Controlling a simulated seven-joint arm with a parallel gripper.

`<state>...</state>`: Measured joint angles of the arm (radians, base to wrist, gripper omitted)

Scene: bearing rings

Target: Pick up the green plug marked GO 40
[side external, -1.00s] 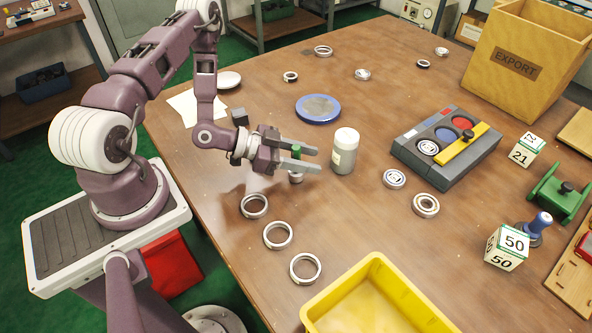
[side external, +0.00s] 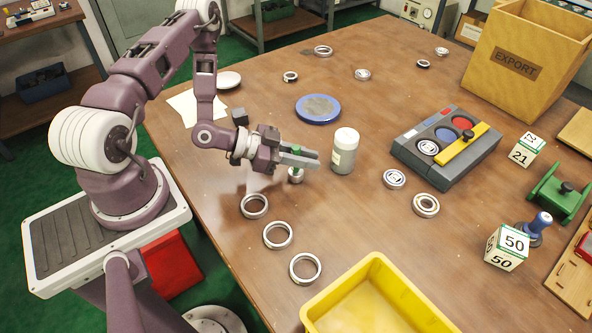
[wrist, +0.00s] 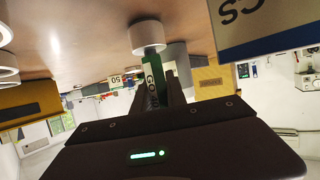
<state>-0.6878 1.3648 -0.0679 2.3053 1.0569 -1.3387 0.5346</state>
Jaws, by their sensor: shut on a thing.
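The green plug (side external: 296,151) stands upright on the table, its green part between the fingers of my gripper (side external: 303,158).
A grey-white bottle (side external: 344,151) stands just right of the fingertips. Several metal rings lie in front, the nearest to my gripper being one ring (side external: 254,206). A yellow bin (side external: 330,305) is at the front. A grey tray (side external: 480,150) with coloured round wells is to the right.

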